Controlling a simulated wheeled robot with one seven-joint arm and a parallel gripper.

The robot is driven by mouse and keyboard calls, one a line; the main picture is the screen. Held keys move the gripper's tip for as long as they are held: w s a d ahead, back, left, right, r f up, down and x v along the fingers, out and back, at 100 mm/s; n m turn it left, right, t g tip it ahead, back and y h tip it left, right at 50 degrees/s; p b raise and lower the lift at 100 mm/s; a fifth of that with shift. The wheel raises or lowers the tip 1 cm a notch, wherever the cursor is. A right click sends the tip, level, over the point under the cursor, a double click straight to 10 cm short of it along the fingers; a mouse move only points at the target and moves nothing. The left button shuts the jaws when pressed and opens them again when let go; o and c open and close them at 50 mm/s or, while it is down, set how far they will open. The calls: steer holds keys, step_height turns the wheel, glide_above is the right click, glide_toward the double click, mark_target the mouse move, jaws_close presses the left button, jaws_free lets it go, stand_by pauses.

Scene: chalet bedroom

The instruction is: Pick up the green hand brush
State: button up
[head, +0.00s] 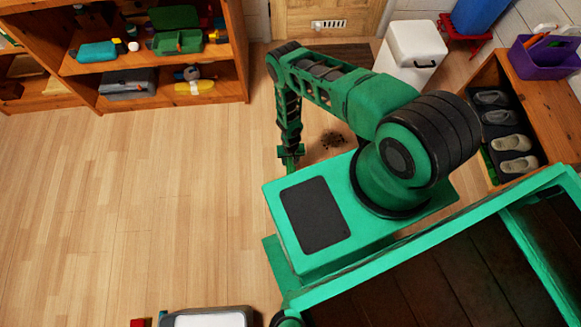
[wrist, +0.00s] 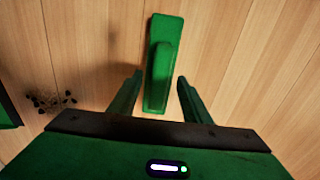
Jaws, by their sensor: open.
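The green hand brush (wrist: 163,62) lies on the wooden floor in the wrist view, its long axis running up the picture. My gripper (wrist: 158,82) is open, with one finger on each side of the brush's near end and visible gaps to both sides. I cannot tell how far above the floor the fingers are. In the head view my gripper (head: 291,152) hangs low at the end of my green arm, and the brush is not clearly visible there, likely hidden by the gripper and arm.
A dark patch of dirt (head: 332,139) lies on the floor right of my gripper. A white bin (head: 411,55), a shoe rack (head: 510,132) and a wooden shelf (head: 150,80) stand around. A grey-rimmed item (head: 208,318) is at the bottom edge. The floor at left is clear.

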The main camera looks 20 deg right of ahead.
steer(key=shift+f, duration=0.7)
jaws_close()
steer(key=shift+r, duration=0.2)
